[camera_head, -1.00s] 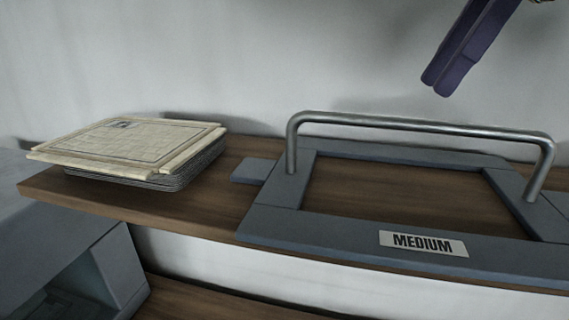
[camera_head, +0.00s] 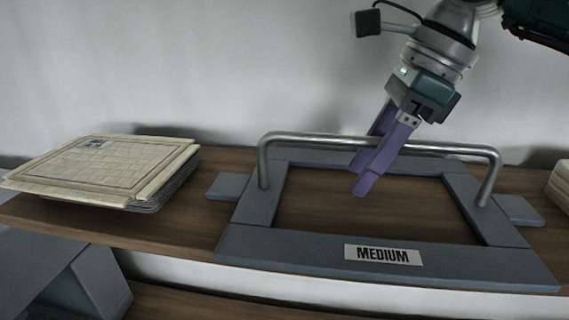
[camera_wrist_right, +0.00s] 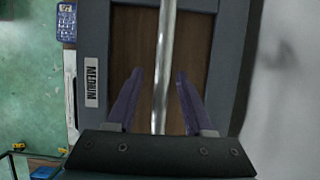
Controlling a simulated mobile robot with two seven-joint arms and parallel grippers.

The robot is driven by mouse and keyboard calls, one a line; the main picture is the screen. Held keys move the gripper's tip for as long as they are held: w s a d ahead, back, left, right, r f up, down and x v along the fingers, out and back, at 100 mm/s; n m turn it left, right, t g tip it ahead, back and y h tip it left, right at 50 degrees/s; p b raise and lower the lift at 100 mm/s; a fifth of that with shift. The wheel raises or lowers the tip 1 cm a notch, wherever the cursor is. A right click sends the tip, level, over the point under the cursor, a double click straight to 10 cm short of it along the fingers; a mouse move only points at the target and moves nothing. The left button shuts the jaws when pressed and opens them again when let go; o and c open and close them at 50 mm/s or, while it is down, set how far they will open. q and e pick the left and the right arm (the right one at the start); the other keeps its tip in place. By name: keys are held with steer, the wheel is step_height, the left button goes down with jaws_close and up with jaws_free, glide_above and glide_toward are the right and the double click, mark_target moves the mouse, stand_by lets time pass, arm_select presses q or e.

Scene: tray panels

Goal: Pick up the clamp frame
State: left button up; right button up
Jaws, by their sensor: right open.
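The clamp frame (camera_head: 300,241) is a grey-blue rectangular frame with a "MEDIUM" label and a raised metal bar handle (camera_head: 330,140). It lies flat on a wooden shelf. My right gripper (camera_head: 372,165) is open, with its purple fingers pointing down on either side of the handle bar near its middle. In the right wrist view the bar (camera_wrist_right: 164,60) runs between the two open fingers (camera_wrist_right: 158,85), with a gap on each side. The frame's labelled side (camera_wrist_right: 93,55) also shows there. My left gripper is not in view.
A stack of trays with a cream patterned panel on top (camera_head: 100,170) sits on the wooden shelf (camera_head: 180,226) to the left. Part of another stack (camera_head: 560,185) shows at the right edge. A pale wall (camera_head: 200,60) stands close behind the shelf.

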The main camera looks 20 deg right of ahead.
steer(key=shift+c, duration=0.3)
jaws_close()
stand_by(1.0)
